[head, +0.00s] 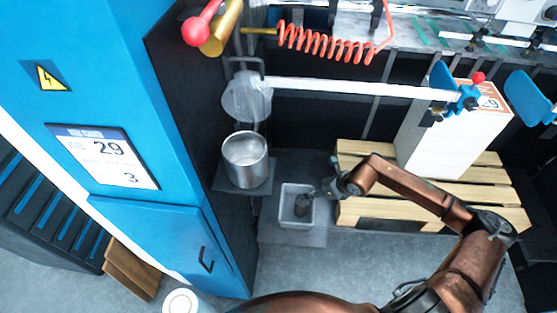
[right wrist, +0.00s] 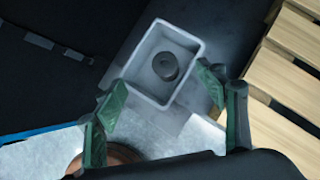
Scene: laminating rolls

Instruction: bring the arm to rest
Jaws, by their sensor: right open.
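My right arm comes in from the right in the head view. Its gripper (head: 322,190) is over the right edge of a small light grey bin (head: 284,215) on the floor. In the right wrist view the two green-padded fingers (right wrist: 160,83) are spread apart, with nothing held between them. The bin (right wrist: 127,82) shows beyond the fingertips. A dark round piece (right wrist: 166,66) lies inside it, clear of the fingers; it also shows in the head view (head: 302,205). My left gripper is not in view.
A wooden pallet (head: 385,209) bearing a white box (head: 452,135) is right of the bin. A metal pot (head: 245,160) stands on a ledge beside the blue cabinet (head: 130,80). A white bar (head: 350,88) and a red coiled hose (head: 325,43) are behind.

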